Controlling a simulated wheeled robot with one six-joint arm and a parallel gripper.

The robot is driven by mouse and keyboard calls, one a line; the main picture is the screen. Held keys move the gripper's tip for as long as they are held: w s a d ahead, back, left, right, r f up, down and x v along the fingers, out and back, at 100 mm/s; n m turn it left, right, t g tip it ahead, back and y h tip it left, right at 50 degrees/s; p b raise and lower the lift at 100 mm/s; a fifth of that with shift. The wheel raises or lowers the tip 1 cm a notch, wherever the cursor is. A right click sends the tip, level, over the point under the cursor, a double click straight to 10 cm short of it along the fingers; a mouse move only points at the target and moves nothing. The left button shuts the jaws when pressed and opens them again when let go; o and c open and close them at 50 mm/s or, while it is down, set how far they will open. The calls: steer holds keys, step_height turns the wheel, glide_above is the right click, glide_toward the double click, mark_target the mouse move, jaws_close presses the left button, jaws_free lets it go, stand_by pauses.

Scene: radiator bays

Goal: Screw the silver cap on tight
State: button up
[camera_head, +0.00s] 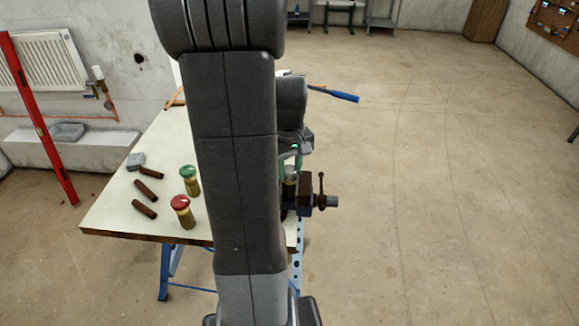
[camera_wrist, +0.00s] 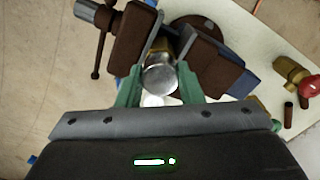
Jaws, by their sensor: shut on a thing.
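The silver cap (camera_wrist: 160,78) shows in the wrist view as a round shiny disc between the green fingers of my gripper (camera_wrist: 159,84). The gripper is shut on it. Behind the cap, part of a brass fitting (camera_wrist: 165,48) shows between the brown jaws of the vise (camera_wrist: 130,36). The cap sits at the top of this fitting; the threads between them are hidden. In the head view, the vise (camera_head: 305,195) is at the bench's right edge, with my gripper (camera_head: 290,160) just above it. My arm hides much of the bench there.
On the bench (camera_head: 108,212) stand a red-capped brass valve (camera_head: 182,212) and a green-capped one (camera_head: 189,180). Brown pipe pieces (camera_head: 144,209) and a grey block (camera_head: 135,161) lie left of them. A blue-handled tool (camera_head: 340,95) juts past the bench. The floor to the right is clear.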

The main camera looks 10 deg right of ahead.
steer(key=m, duration=0.7)
steer(key=o, duration=1)
steer(key=shift+c, duration=0.2)
